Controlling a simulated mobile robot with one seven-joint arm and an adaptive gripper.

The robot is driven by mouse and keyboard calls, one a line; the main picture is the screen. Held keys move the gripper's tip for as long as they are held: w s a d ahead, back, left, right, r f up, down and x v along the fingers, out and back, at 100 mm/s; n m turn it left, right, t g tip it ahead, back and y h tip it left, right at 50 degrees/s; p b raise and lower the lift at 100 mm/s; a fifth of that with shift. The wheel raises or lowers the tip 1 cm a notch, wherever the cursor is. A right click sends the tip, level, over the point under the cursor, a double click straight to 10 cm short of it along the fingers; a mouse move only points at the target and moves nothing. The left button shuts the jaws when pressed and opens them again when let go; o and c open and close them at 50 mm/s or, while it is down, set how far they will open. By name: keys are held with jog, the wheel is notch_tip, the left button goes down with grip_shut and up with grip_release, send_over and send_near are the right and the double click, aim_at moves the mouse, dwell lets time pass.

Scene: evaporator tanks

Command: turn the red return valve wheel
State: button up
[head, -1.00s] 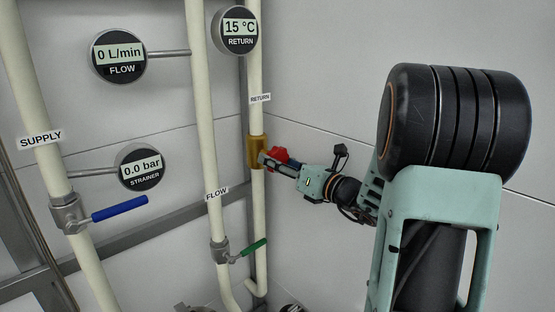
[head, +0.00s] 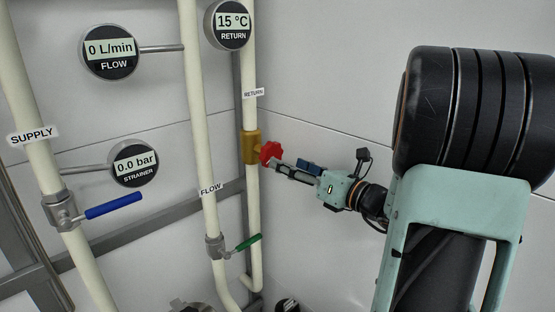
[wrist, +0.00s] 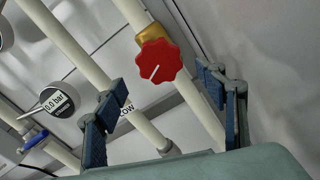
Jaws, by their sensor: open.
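The red return valve wheel (head: 270,153) sits on a brass valve body (head: 250,147) on the return pipe. In the wrist view the wheel (wrist: 158,62) is a scalloped red disc with a white line pointing down and slightly left. My gripper (head: 277,166) is just right of and slightly below the wheel in the head view, apart from it. In the wrist view the two blue-padded fingers of my gripper (wrist: 164,80) are spread wide and empty, with the wheel showing between and beyond them.
The supply pipe has a blue lever (head: 113,206) and the flow pipe a green lever (head: 247,242). The gauges read flow 0 L/min (head: 110,50), strainer 0.0 bar (head: 135,163) and return 15 °C (head: 231,24). A bare wall (head: 330,70) stands behind my arm.

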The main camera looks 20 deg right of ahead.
jog(key=shift+v, duration=2.4)
